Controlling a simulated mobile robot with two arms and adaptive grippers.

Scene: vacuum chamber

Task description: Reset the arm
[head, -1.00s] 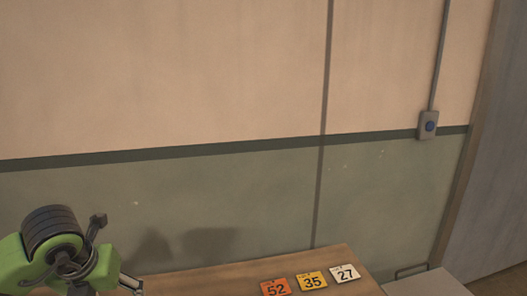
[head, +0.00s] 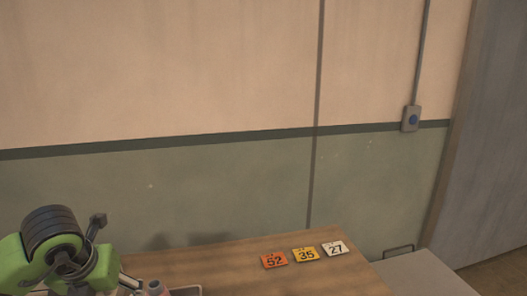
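My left arm, green with a black ribbed joint, comes in at the lower left of the head view. Its gripper is cut off or hidden at the bottom edge, so its fingers do not show. My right arm and gripper are out of the picture. The wooden table (head: 230,259) lies beside and behind the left arm.
A pinkish bottle-like thing (head: 156,288) and a tray edge (head: 186,291) show at the bottom, next to my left arm. A grey surface (head: 425,275) with a handle stands right of the table. The table around the cards is clear.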

